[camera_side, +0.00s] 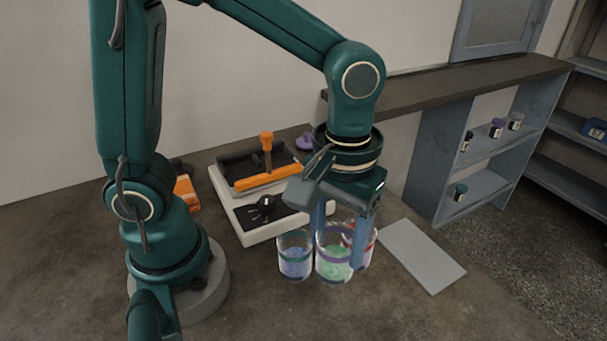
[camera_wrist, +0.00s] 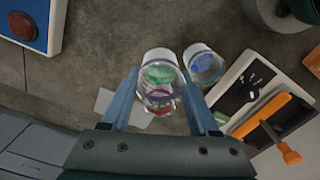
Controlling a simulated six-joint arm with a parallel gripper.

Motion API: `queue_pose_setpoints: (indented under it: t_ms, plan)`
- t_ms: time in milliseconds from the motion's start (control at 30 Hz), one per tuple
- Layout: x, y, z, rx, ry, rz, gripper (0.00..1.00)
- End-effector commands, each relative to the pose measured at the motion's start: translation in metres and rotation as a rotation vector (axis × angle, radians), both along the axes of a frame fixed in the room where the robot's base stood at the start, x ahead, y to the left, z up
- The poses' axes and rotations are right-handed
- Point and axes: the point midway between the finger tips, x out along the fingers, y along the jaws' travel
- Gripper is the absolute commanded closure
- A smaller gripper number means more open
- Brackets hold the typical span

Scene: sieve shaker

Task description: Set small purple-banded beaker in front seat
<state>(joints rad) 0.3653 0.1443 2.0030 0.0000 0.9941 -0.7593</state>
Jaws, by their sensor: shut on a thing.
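My gripper (camera_side: 340,240) is shut on a clear beaker with green contents (camera_side: 333,264), which has a purple band near its rim. In the wrist view this beaker (camera_wrist: 159,73) sits between the two fingers of my gripper (camera_wrist: 163,90). I cannot tell whether its base touches the bench. The sieve shaker (camera_side: 284,227) stands behind it, with a dark tray (camera_side: 235,167) and an orange clamp bar (camera_side: 265,179) across it. No seat is clearly visible.
A teal-banded beaker with blue contents (camera_side: 295,265) stands close on the left. A red-banded beaker (camera_side: 369,252) is close behind, partly hidden. A grey plate (camera_side: 422,257) lies to the right. Shelves (camera_side: 480,185) holding small jars stand at right.

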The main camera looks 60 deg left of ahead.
Motion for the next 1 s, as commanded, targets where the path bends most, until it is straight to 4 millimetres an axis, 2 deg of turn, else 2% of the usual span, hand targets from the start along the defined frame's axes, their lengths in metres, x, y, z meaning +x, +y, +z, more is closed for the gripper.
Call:
queue_pose_setpoints:
  t_ms: [200, 467, 700, 867, 1000]
  plan:
    - [0.0, 0.0, 0.02, -0.002, -0.004, 0.0, 1.0]
    - [0.0, 0.0, 0.035, -0.001, -0.001, 0.006, 1.0]
    - [0.002, 0.001, 0.048, 0.004, 0.007, 0.098, 1.0]
    - [0.018, 0.015, 0.057, 0.003, 0.008, 0.248, 1.0]
    - [0.034, 0.036, 0.064, 0.003, 0.007, 0.405, 1.0]
